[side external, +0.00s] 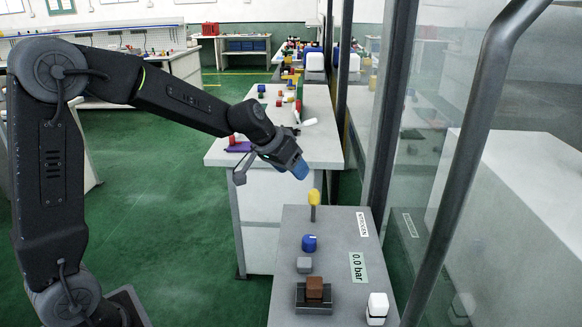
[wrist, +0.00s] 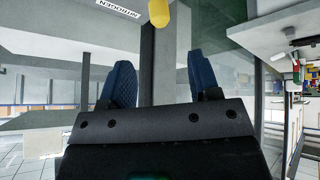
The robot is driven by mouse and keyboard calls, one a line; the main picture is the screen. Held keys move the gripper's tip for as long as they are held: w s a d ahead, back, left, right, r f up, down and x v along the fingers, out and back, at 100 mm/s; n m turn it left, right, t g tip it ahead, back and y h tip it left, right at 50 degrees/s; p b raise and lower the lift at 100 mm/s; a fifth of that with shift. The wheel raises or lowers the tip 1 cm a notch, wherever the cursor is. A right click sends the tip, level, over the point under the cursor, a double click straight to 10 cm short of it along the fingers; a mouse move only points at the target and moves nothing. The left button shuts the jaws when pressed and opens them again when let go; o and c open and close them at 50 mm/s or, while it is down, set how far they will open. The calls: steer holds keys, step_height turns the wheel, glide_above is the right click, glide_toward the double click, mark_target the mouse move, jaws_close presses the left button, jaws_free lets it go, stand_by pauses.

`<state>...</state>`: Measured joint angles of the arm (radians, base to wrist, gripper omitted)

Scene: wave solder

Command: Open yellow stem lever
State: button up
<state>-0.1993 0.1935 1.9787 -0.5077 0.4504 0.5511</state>
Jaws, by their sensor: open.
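The yellow stem lever (side external: 314,197) stands upright at the far end of the grey bench top (side external: 335,225). It has a yellow cap on a dark stem. In the wrist view its yellow cap (wrist: 159,13) shows at the top edge, beyond and between the fingers. My gripper (side external: 301,169) is above the lever and slightly left of it in the side view, apart from it. In the wrist view my gripper (wrist: 160,82) has its two blue fingers spread with nothing between them.
On the same bench stand a blue knob (side external: 309,243), a grey block (side external: 304,265), a brown block (side external: 314,288) in a dark holder and a white block (side external: 377,308). A label reads 0.0 bar (side external: 358,267). A glass panel with dark posts (side external: 392,110) stands at the right.

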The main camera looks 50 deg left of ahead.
mark_target(314, 204)
steer(key=shift+c, duration=0.2)
steer(key=shift+w+a+f, duration=0.1)
steer(key=shift+a+f, duration=0.05)
steer(key=shift+a, duration=0.15)
steer(key=shift+c, duration=0.8)
steer(key=a+h, duration=0.1)
steer(key=a, duration=0.2)
steer(key=w+a+f+m+g+h, duration=0.1)
steer(key=a, duration=0.2)
steer(key=w+a+f+g+h, duration=0.1)
steer(key=a+h, duration=0.1)
steer(key=a, duration=0.2)
steer(key=shift+f+m, duration=0.15)
steer(key=shift+m, duration=0.25)
steer(key=c, duration=0.7)
steer(key=shift+a+h, duration=0.2)
steer(key=shift+h, duration=0.1)
jaws_close()
steer(key=x, duration=1)
steer(key=shift+f, duration=0.1)
steer(key=shift+d+r, duration=0.15)
steer(key=shift+d, duration=0.45)
steer(key=shift+d+r, duration=0.15)
steer(key=shift+d, duration=0.5)
steer(key=shift+d+r, duration=0.1)
steer(key=shift+d, duration=0.65)
steer(key=shift+s, duration=0.1)
steer(key=shift+s+d+r, duration=0.1)
steer(key=shift+d, duration=0.05)
